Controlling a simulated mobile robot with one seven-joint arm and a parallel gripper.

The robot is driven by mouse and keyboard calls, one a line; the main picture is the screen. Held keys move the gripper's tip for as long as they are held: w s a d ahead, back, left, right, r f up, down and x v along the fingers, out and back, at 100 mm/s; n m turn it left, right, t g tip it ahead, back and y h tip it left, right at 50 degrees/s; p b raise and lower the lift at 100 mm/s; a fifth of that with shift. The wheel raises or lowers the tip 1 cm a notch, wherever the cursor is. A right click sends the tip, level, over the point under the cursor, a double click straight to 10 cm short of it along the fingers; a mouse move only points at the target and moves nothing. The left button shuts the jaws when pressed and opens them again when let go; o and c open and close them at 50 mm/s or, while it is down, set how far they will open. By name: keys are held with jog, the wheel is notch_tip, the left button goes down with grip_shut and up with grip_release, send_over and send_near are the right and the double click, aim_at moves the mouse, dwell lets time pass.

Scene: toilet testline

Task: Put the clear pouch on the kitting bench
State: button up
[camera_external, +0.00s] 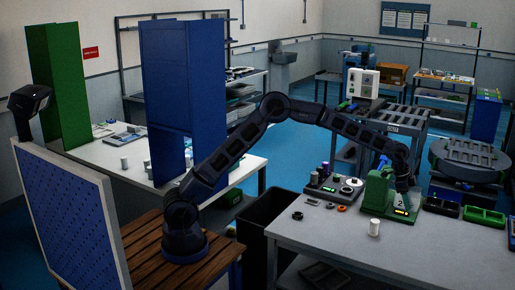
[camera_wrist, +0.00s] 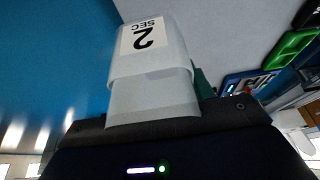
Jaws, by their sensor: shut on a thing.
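My gripper (camera_external: 402,203) is low over the right part of the front grey bench (camera_external: 330,240), just right of the green machine (camera_external: 378,190). In the wrist view, a pale translucent boxy thing (camera_wrist: 152,92) with a white label reading "2 SEC" juts from the dark gripper body. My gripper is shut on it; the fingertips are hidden. I cannot tell whether this is the clear pouch. No pouch can be made out in the external view, and no bench there is readably marked as the kitting bench.
A white cylinder (camera_external: 374,228) stands in front of the green machine. A black device (camera_external: 332,188) stands to its left. A black tray (camera_external: 441,207) and a green tray (camera_external: 484,215) lie to the right. The bench's front middle is bare. A tall blue cabinet (camera_external: 180,90) stands at left.

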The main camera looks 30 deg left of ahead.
jog(key=f, duration=0.4)
jog(key=shift+s+d+f, duration=0.1)
jog(key=shift+s+d, duration=0.25)
jog(key=shift+f, duration=0.35)
notch_tip(320, 180, down, 20)
jog(key=shift+r, duration=0.2)
jog(key=shift+f, duration=0.35)
jog(key=o, duration=1)
jog(key=shift+r, duration=0.25)
jog(key=v, duration=0.5)
jog(key=a+v, duration=0.1)
jog(key=v, duration=0.4)
jog(key=shift+a+r, duration=0.1)
jog(key=shift+a, duration=0.05)
